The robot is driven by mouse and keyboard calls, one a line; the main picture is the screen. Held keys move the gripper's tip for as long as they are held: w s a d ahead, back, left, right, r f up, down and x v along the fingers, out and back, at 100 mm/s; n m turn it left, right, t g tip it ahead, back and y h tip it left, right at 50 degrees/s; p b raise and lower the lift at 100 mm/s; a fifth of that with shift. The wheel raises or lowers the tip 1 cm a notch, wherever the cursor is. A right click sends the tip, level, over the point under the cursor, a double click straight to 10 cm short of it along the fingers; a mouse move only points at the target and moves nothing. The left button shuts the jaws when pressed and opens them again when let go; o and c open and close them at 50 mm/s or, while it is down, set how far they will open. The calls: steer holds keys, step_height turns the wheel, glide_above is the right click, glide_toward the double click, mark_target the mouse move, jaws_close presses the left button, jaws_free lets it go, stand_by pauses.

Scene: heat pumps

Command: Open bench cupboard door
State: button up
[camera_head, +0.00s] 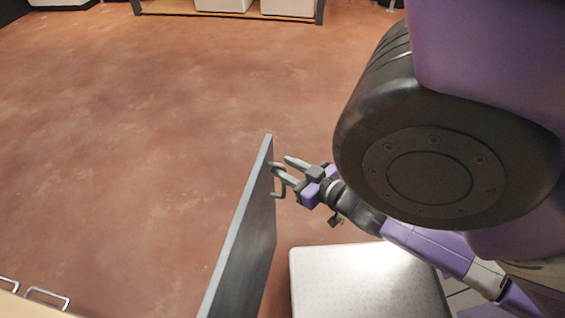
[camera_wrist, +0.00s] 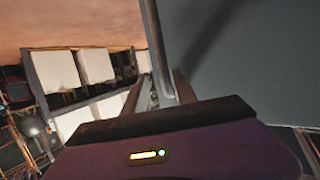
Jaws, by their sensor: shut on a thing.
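The cupboard door (camera_head: 245,245) is a grey panel standing swung out from the bench, seen nearly edge-on in the head view. It fills the right of the wrist view as a flat grey face (camera_wrist: 245,70). Its handle (camera_head: 280,184) is a bar on the right face near the door's far edge. My gripper (camera_head: 282,169) is at this handle, shut on it, with the fingers reaching from the right. In the wrist view the handle bar (camera_wrist: 156,50) runs down between my fingers (camera_wrist: 160,93). The door's hinge side is out of frame.
A pale, light-topped box (camera_head: 365,280) stands right of the door, below my arm. A wooden edge with wire handles (camera_head: 46,296) is at the bottom left. A low shelf with white bins (camera_head: 225,8) is far back. The brown floor left of the door is clear.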

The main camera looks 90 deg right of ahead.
steer(key=shift+s+a+r, duration=0.1)
steer(key=shift+s+a, duration=0.15)
steer(key=shift+a, duration=0.5)
steer(key=shift+s+a, duration=0.3)
steer(key=shift+a, duration=0.5)
steer(key=shift+s+a+r, duration=0.1)
steer(key=shift+s+a, duration=0.15)
steer(key=shift+a, duration=0.5)
steer(key=shift+p, duration=0.65)
steer(key=shift+f, duration=0.15)
